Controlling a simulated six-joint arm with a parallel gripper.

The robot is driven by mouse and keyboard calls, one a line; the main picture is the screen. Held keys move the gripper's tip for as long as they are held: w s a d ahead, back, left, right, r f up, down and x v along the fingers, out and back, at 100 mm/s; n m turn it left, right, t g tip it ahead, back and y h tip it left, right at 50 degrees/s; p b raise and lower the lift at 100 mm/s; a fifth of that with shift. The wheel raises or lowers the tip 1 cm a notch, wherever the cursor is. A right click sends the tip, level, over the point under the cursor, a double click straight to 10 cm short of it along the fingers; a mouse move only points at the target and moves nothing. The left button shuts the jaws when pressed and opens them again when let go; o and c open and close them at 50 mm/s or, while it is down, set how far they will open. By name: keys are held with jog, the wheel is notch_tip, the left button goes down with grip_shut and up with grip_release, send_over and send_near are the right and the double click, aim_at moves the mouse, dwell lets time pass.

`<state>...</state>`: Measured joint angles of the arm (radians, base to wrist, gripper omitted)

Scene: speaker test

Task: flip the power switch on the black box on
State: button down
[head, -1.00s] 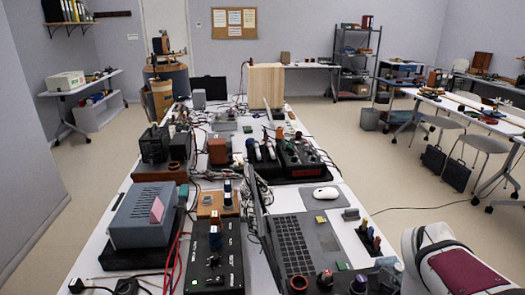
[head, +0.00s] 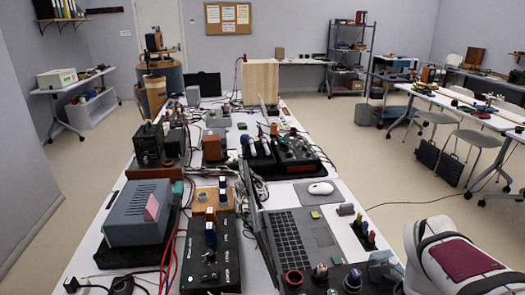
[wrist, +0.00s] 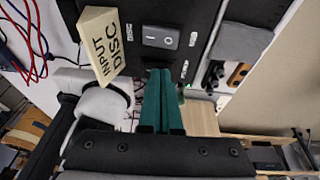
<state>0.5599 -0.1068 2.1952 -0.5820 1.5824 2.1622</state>
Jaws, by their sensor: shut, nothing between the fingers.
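In the wrist view a black box face (wrist: 198,20) fills the upper middle. It carries a grey rocker power switch (wrist: 160,37) marked I and O. Which side is pressed in I cannot tell. My gripper (wrist: 162,73) has green fingers closed together with nothing between them. In the picture, their tips are just below the switch, with a small gap between. A beige tag (wrist: 101,45) reading INPUT DISC is left of the switch. My gripper is not visible in the head view, and which box there bears this switch I cannot tell.
In the head view, a black control box (head: 208,262) with a lit green light stands at the table's front. A grey box (head: 140,212) is to its left, and an open laptop (head: 290,240) to its right. Red cables and many instruments crowd the table.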

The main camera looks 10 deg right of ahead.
jog(key=shift+r, duration=0.1)
jog(key=s+v, duration=0.1)
jog(key=v, duration=1.2)
jog(key=shift+d+r, duration=0.2)
jog(key=shift+r, duration=0.25)
jog(key=shift+a+r, duration=0.1)
jog(key=shift+a, duration=0.6)
jog(key=x, duration=0.8)
jog(key=w+x, duration=0.1)
jog(key=x, duration=0.4)
jog(key=shift+a+f, duration=0.1)
jog(key=shift+f, duration=0.5)
